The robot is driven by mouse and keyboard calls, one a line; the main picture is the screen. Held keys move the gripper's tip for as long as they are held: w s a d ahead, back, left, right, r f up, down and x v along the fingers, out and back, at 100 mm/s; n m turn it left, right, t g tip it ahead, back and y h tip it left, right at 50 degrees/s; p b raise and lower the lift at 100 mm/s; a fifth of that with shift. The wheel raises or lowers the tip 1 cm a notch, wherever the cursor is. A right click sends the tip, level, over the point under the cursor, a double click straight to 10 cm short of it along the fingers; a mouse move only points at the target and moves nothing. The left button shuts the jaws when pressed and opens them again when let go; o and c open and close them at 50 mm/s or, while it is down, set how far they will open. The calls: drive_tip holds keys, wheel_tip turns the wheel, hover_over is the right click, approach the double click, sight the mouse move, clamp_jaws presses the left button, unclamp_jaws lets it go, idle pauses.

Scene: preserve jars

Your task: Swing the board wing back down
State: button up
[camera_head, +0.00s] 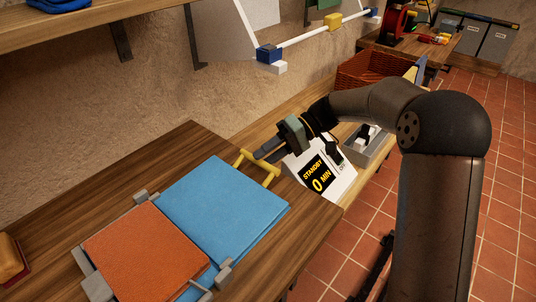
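A folding board lies on the wooden bench in the head view, with an orange panel (146,254) at left and a blue panel (222,207) at right. Grey hinge blocks (224,273) sit near where the panels meet. The blue panel looks flat or nearly flat; its exact tilt is unclear. A yellow bar handle (259,167) stands at the blue panel's far right edge. My gripper (262,153) reaches in from the right, its dark fingertips at the upper end of this handle. I cannot tell whether they touch it or how far apart they are.
A white device (319,176) reading "STANDBY 0 MIN" stands right behind my gripper. A grey tray (367,146) and a reddish basket (374,71) are farther back. A white wall fixture with a rod (310,36) hangs above.

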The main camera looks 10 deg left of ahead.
drive_tip(key=p+v, duration=0.1)
drive_tip(key=v, duration=1.6)
drive_tip(key=shift+d+p, duration=0.15)
drive_tip(key=shift+p, duration=0.15)
drive_tip(key=shift+r, duration=0.1)
